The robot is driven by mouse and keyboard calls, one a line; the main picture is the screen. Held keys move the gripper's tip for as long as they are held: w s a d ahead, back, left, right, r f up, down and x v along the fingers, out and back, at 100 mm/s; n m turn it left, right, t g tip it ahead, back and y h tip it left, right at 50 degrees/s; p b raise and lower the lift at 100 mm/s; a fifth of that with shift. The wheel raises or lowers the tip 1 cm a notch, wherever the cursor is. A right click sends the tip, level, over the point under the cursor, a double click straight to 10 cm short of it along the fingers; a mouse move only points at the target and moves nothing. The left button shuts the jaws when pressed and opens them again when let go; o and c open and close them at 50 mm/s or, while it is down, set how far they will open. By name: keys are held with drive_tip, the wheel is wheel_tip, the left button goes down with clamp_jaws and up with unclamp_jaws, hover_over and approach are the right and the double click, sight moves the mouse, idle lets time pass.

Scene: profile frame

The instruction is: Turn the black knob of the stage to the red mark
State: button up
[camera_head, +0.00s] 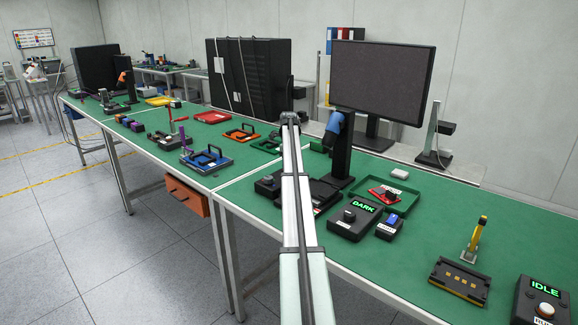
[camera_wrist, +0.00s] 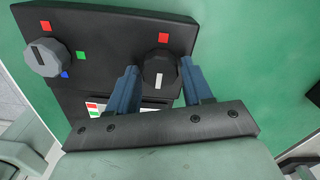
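The stage is a black box (camera_wrist: 105,30) in the wrist view. Its black knob (camera_wrist: 158,66) has a white pointer line on the side towards my gripper. My gripper (camera_wrist: 158,65) is open, with one blue-grey finger on each side of the black knob. A narrow gap seems to show on both sides; contact is hard to tell. In the head view my arm crosses the bench, and my fingers and the black knob cannot be made out.
A grey knob (camera_wrist: 45,57) with red, green and blue marks sits at the box's left. In the head view, a DARK box (camera_head: 354,219), a green tray (camera_head: 412,207), a monitor (camera_head: 383,80) and a yellow-black block (camera_head: 459,280) stand right of my arm.

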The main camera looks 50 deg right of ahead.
drive_tip(key=c, duration=0.7)
